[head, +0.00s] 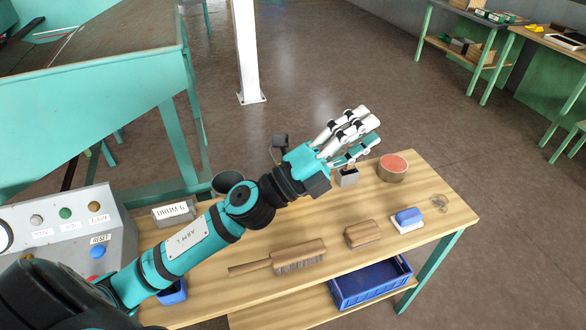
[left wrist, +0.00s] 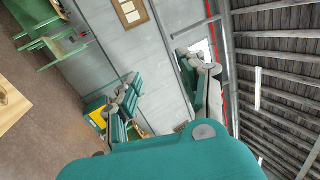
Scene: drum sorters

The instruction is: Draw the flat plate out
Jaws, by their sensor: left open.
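My left gripper (head: 366,132) is held above the far side of the wooden workbench (head: 440,180), pointing toward the back right. Its fingers are spread and nothing shows between them. They also show apart in the left wrist view (left wrist: 158,72), with wall and roof beyond. I cannot identify the flat plate for certain. A thin white piece (head: 407,228) lies under a blue block (head: 408,215) at the bench's right part, apart from my gripper. My right gripper is not in view.
A round tin with a red top (head: 393,167) and a small grey block (head: 347,177) are near my left gripper. A brush (head: 285,260) and a wooden block (head: 362,233) lie nearer. A button panel (head: 60,240) stands left. A blue bin (head: 370,285) sits below.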

